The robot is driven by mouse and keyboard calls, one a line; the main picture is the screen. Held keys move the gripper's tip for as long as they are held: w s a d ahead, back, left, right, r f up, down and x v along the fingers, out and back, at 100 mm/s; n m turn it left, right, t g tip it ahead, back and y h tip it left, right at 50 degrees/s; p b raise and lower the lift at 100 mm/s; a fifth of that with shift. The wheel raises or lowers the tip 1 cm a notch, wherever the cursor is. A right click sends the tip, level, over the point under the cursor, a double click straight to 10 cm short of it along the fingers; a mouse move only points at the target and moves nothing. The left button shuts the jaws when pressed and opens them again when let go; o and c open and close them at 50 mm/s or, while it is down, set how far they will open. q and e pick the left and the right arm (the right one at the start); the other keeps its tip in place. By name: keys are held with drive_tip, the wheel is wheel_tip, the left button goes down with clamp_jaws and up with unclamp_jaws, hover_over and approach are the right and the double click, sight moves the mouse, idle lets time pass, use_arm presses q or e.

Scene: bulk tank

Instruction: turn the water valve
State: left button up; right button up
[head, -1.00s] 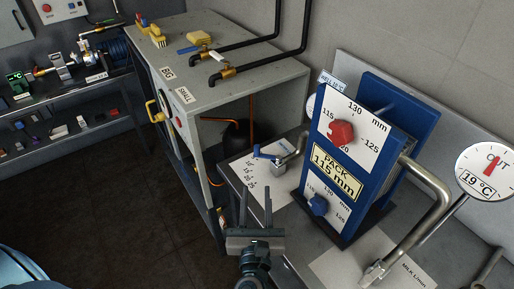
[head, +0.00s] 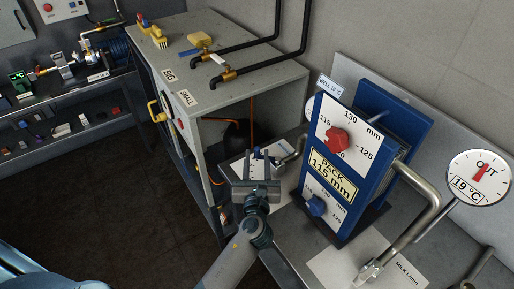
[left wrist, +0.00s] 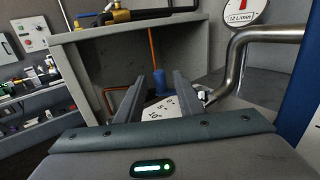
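The water valve has a blue handle (left wrist: 160,83) above a white plate with printed numbers (left wrist: 172,108). In the left wrist view the handle shows in the gap between my left gripper's fingertips (left wrist: 159,77). The fingers are apart and no contact shows. In the head view my left gripper (head: 257,155) is in front of the valve and hides most of the handle and part of the plate. The valve's silver pipe (head: 291,153) shows just right of the fingers. My right gripper is not in view.
Right of the valve stands the blue plate pack (head: 373,158) with red and blue knobs. A bent steel pipe (head: 435,195) and a round OUT gauge (head: 478,177) are farther right. A grey cabinet (head: 235,75) with brass valves (head: 222,75) stands behind and left.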

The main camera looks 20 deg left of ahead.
sight(257, 153)
use_arm(q)
drive_tip(key=shift+x, duration=1.65)
drive_tip(key=shift+c, duration=0.7)
clamp_jaws()
drive_tip(key=shift+w+r+m+h+p, duration=0.25)
drive_tip(key=shift+m+h+p, duration=0.2)
drive_tip(key=shift+p, duration=0.5)
drive_tip(key=shift+w+a+h+p, duration=0.1)
drive_tip(key=shift+h+p, duration=0.25)
drive_tip(key=shift+h, duration=0.1)
drive_tip(key=shift+w+f+m+t+h, duration=0.2)
drive_tip(key=shift+m+t+h, duration=0.1)
drive_tip(key=shift+m+h, duration=0.2)
